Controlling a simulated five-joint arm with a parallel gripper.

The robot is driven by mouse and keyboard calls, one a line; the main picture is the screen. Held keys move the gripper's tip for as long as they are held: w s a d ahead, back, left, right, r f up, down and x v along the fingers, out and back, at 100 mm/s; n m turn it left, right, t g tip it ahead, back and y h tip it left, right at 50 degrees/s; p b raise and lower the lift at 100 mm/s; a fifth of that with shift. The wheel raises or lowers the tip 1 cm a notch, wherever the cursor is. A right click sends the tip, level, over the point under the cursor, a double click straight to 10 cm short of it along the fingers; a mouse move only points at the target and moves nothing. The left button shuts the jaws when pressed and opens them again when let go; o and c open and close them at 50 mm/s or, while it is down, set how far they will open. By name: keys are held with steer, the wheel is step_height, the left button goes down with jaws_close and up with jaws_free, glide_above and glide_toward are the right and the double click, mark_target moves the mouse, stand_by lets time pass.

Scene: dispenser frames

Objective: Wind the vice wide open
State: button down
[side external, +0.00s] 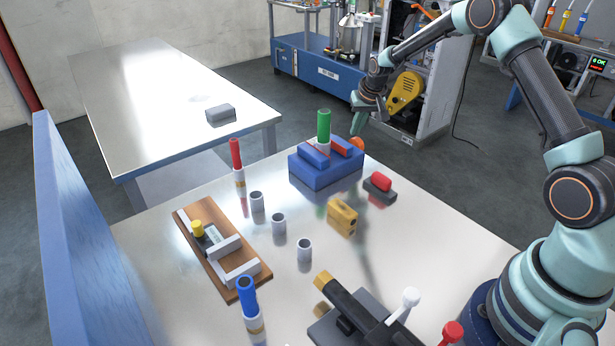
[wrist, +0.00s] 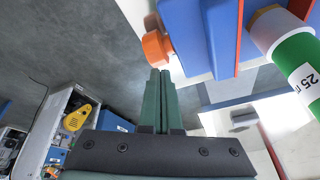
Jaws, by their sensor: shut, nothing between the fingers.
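The vice (side external: 323,175) is a blue block with two raised blue jaws and red jaw pads at the back of the table. A green and white tube (side external: 324,126) stands between its jaws; it also shows in the wrist view (wrist: 297,62). An orange knob (side external: 358,144) sits at the vice's right end, and the wrist view shows it (wrist: 155,48) beside the blue body. My gripper (side external: 357,125) is above the knob. In the wrist view its teal fingertips (wrist: 160,73) are together and empty, just short of the knob; contact cannot be told.
A red and grey block (side external: 380,186) and a yellow block (side external: 342,217) lie in front of the vice. Grey cups (side external: 278,224), a wooden board with grey brackets (side external: 222,255), red and blue tubes, and a black device (side external: 365,320) stand nearer. Bare tabletop lies right.

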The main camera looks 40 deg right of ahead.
steer(key=shift+r, duration=0.1)
steer(key=shift+s, duration=0.6)
steer(key=shift+w+f, duration=0.1)
steer(key=shift+f, duration=0.55)
stand_by(1.0)
steer(key=shift+r, duration=0.55)
stand_by(0.4)
